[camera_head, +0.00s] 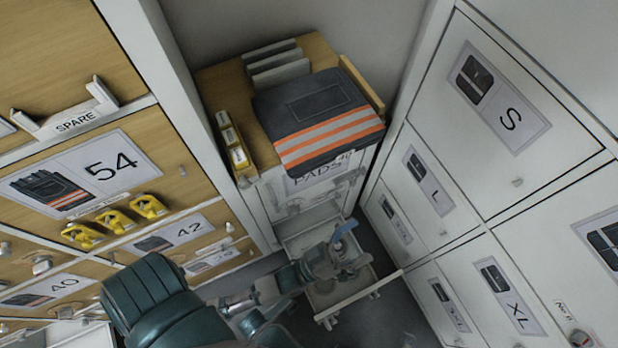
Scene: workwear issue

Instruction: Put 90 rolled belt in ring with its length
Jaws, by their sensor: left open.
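I cannot make out a rolled belt marked 90 or a ring with that length in this view. My left gripper (345,255) is open over a pulled-out white drawer (372,288) low in the middle. My gripper and forearm hide much of the drawer's inside, so I cannot tell what lies in it. My right gripper is not in view.
A folded dark garment (318,112) with orange and pale stripes lies on the wooden-topped PADS cabinet (230,88). Labelled drawers, including 54 (110,168), stand left, with yellow items (115,220) on a ledge. White lockers (505,105) close off the right.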

